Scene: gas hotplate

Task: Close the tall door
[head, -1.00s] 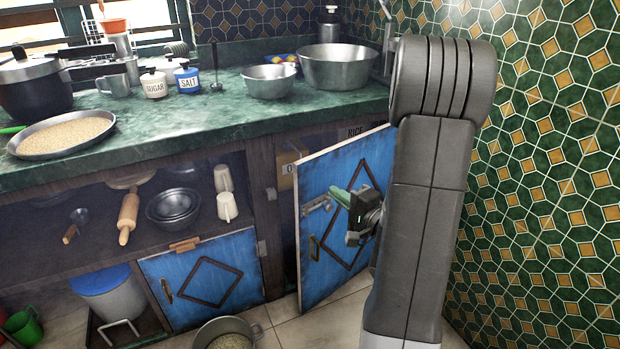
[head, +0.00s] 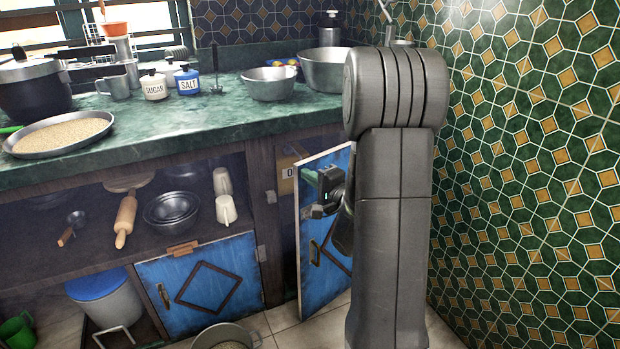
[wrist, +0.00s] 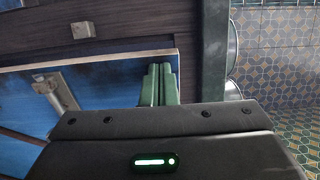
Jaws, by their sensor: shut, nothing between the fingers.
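The tall door (head: 334,235) is blue with a dark diamond and a wooden edge. It stands partly open at the right end of the cabinet, its free edge at the left with a small handle (head: 315,252). My arm hides its right part. My gripper (head: 309,178) is at the door's upper part, close to the free edge, its green fingers shut and empty. In the wrist view the fingers (wrist: 159,80) overlap the blue door (wrist: 112,88) near its wooden edge; I cannot tell whether they touch it.
A lower blue door (head: 205,283) is shut to the left. A pot (head: 224,336) stands on the floor before it. The green countertop (head: 150,135) overhangs the shelves. A tiled wall (head: 530,180) stands close at the right of my arm.

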